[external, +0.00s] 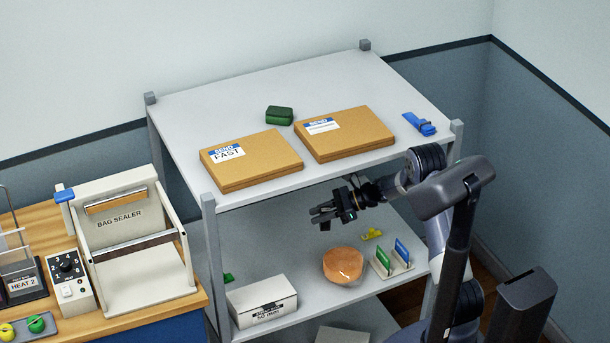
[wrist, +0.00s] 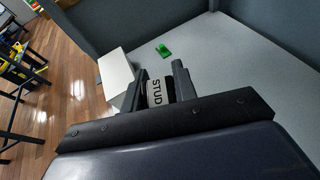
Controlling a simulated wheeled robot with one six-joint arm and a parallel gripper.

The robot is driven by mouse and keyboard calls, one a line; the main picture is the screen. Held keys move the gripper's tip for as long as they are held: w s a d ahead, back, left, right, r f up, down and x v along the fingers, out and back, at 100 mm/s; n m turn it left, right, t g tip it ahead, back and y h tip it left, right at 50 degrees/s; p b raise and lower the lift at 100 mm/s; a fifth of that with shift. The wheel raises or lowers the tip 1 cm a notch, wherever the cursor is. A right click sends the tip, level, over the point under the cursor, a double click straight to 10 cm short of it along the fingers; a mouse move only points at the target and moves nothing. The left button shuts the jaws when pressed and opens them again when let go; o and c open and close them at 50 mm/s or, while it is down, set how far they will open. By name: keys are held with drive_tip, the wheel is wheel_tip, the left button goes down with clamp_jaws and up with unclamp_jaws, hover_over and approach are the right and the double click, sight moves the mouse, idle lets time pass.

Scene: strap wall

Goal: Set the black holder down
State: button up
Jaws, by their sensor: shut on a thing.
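My gripper (wrist: 161,86) is shut on a black holder (wrist: 158,93) with a pale label reading "STUD". In the external view my gripper (external: 334,212) reaches in under the top shelf, above the lower shelf (external: 310,285). The holder's dark shape cannot be told apart from the dark fingers there. In the wrist view the holder sits between the two fingers, and its lower part is hidden by my gripper's body. I cannot tell its exact height above the shelf.
The lower shelf bears a white box (external: 262,301), an orange bowl (external: 343,265), a yellow clip (external: 372,234), a rack with green and blue cards (external: 392,262) and a green piece (wrist: 164,50). Bare shelf shows between them. The top shelf (external: 240,92) lies overhead, with posts at its corners.

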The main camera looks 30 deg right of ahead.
drive_tip(key=w+a+f+n+g+b, duration=0.15)
drive_tip(key=a+f+b, duration=0.25)
drive_tip(key=a+b, duration=0.55)
drive_tip(key=a+f+n+g+b, duration=0.2)
drive_tip(key=a+f+g+b, duration=0.1)
drive_tip(key=a+b, duration=0.6)
drive_tip(key=f, duration=0.3)
drive_tip(key=f+b, duration=0.1)
drive_tip(key=f, duration=0.2)
drive_tip(key=a+f, duration=0.1)
drive_tip(key=f, duration=0.2)
drive_tip(key=shift+w+f, duration=0.15)
drive_tip(key=shift+f, duration=0.25)
drive_tip(key=shift+f, duration=0.15)
drive_tip(key=o, duration=1)
drive_tip(key=shift+o, duration=0.2)
